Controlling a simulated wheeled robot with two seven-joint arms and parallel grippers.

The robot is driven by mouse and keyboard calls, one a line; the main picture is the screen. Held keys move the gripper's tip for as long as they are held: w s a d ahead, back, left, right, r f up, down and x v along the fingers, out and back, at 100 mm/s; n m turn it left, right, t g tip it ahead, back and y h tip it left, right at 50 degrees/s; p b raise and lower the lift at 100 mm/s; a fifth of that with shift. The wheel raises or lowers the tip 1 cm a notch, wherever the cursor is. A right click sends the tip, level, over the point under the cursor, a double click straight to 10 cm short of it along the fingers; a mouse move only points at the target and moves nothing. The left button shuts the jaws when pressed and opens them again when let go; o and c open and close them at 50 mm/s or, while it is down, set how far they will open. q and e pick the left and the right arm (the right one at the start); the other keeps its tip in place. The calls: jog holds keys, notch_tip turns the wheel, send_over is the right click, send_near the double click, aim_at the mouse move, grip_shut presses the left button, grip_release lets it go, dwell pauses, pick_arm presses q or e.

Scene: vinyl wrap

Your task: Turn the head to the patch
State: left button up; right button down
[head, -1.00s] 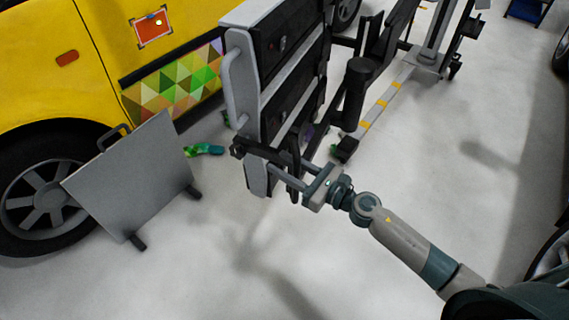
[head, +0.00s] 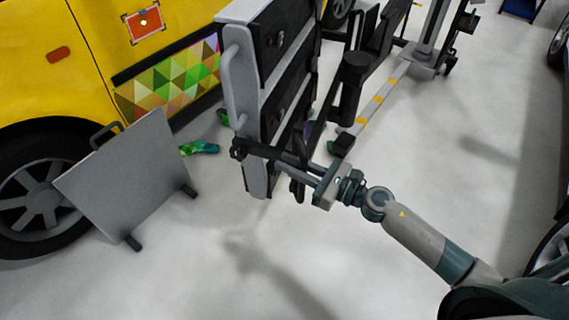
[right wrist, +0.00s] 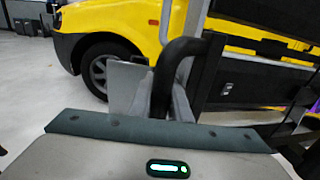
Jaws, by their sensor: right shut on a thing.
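A patch of coloured triangles (head: 170,80) lies on the side of the yellow van (head: 35,95), upper left in the head view. A red square with marked corners (head: 144,24) sits above it. The lamp head (head: 268,100) is a tall grey frame with dark panels. It stands on edge, its left side beside the patch. My right gripper (head: 300,168) is at its lower part, shut on a dark handle. My left gripper is not in view.
A grey board with feet (head: 120,180) stands by the van's front wheel (head: 35,205). Green scraps (head: 200,148) lie on the floor between board and lamp. The lamp's wheeled stand (head: 425,60) is behind at right. The front floor is clear.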

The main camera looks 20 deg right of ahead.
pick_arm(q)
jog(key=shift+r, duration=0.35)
pick_arm(e)
jog(key=shift+s+d, duration=0.1)
jog(key=shift+d, duration=0.05)
jog(key=c, duration=1.6)
grip_release()
jog(key=shift+c, duration=0.2)
jog(key=shift+s, duration=0.1)
pick_arm(q)
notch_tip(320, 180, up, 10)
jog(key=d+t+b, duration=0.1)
jog(key=b, duration=0.3)
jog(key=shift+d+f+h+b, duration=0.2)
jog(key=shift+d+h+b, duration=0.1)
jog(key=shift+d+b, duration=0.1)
pick_arm(e)
jog(key=v, duration=1.7)
jog(key=shift+d, duration=0.25)
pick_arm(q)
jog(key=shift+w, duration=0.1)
